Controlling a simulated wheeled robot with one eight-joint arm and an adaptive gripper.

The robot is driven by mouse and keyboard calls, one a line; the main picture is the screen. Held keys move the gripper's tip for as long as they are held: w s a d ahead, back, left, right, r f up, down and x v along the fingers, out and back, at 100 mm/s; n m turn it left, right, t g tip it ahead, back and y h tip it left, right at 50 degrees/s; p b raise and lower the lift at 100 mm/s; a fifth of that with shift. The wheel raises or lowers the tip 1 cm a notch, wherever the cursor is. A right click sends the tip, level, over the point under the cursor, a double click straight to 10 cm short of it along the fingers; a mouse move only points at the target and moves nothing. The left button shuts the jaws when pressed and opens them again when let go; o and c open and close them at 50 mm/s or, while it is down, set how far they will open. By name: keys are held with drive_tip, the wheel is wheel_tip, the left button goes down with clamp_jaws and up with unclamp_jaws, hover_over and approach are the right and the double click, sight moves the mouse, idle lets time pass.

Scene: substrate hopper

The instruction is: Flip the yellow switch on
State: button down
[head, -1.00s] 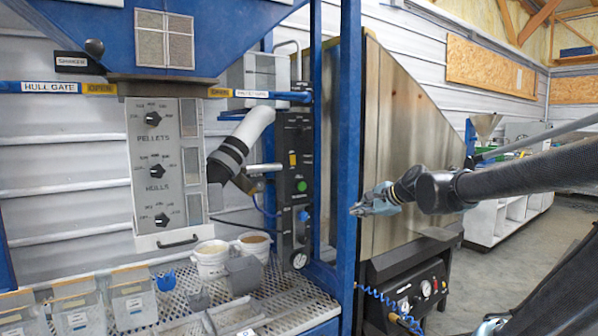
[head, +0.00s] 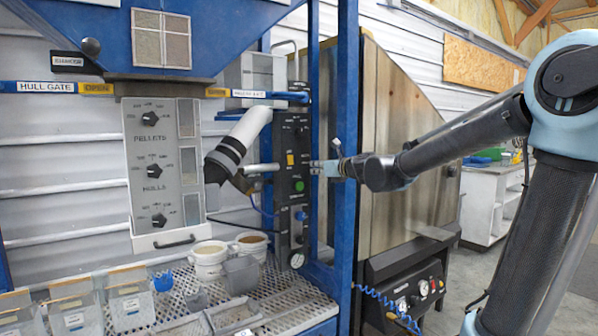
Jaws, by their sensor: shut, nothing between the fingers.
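The yellow switch (head: 290,159) is a small yellow rectangle on the narrow dark control panel (head: 291,205), above a green button. My gripper (head: 314,168) is shut and empty. It points left, at about the switch's height and just to its right in the picture. It overlaps the blue upright post and the panel's right edge. I cannot tell whether the fingertips touch anything, or how far they are from the panel. The switch is in plain sight, but its on or off position is too small to tell.
A blue frame post (head: 347,230) stands right beside the panel, with my arm across it. A grey pipe (head: 238,145) with black bands is left of the panel. White buckets (head: 208,260) stand on the perforated shelf below. A metal hopper cabinet (head: 395,160) is behind.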

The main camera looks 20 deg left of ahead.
drive_tip(key=x, duration=1.4)
drive_tip(key=shift+w, duration=0.1)
drive_tip(key=shift+w+a+f, duration=0.1)
drive_tip(key=shift+w+a, duration=0.05)
idle(0.3)
drive_tip(key=s+d+f, duration=0.1)
drive_tip(key=s+d, duration=0.8)
drive_tip(key=d, duration=0.1)
drive_tip(key=shift+d+f, duration=0.3)
drive_tip(key=shift+f, duration=0.1)
